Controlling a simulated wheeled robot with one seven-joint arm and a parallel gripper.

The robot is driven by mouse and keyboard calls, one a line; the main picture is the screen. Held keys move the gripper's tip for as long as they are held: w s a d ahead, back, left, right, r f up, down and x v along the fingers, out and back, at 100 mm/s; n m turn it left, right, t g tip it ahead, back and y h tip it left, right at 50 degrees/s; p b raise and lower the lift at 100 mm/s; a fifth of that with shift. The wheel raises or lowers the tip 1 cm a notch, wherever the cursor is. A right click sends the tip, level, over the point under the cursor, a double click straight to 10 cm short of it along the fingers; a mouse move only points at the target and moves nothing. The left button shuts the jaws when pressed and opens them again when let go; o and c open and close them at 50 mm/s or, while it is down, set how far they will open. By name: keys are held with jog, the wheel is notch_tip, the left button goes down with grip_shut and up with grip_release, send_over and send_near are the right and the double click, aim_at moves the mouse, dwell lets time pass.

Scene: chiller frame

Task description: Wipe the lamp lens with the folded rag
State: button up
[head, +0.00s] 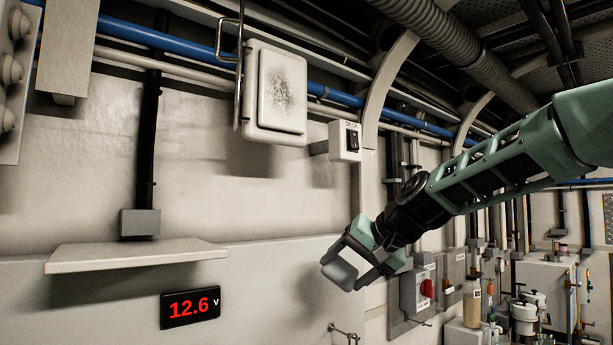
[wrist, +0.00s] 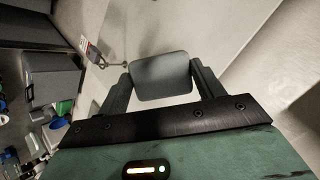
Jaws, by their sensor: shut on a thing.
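The lamp (head: 262,122) is a pale box with a rounded white lens (head: 281,90) high on the wall. A dark speckled smudge marks the middle of the lens. My gripper (head: 349,268) is below and to the right of the lamp, well apart from it. It is shut on a grey, rounded, flat pad, the folded rag (head: 340,273). In the wrist view the rag (wrist: 160,76) sits between the two fingers, and the lamp does not show.
A switch box (head: 345,141) is mounted right of the lamp. A bare shelf (head: 135,256) juts out at lower left, above a red-digit display (head: 190,306) reading 12.6 V. A metal rod (head: 240,65) stands at the lamp's left edge. Bottles and panels crowd the right.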

jog(key=s+a+r+t+y+p, duration=0.1)
jog(key=s+a+r, duration=0.15)
jog(key=r, duration=0.65)
jog(key=s+a+r+t+y, duration=0.1)
jog(key=s+a+r+t, duration=0.15)
jog(key=r, duration=0.65)
jog(key=n+y+p, duration=0.2)
send_near(265, 97)
jog(key=shift+f+p+x, duration=0.15)
jog(key=shift+p+x, duration=0.8)
jog(key=shift+x, duration=0.1)
jog(key=shift+f+p+x, duration=0.15)
jog(key=shift+p+x, duration=0.75)
jog(key=shift+x, duration=0.15)
jog(key=shift+p+x, duration=0.55)
jog(key=shift+x, duration=0.35)
jog(key=shift+r, duration=0.2)
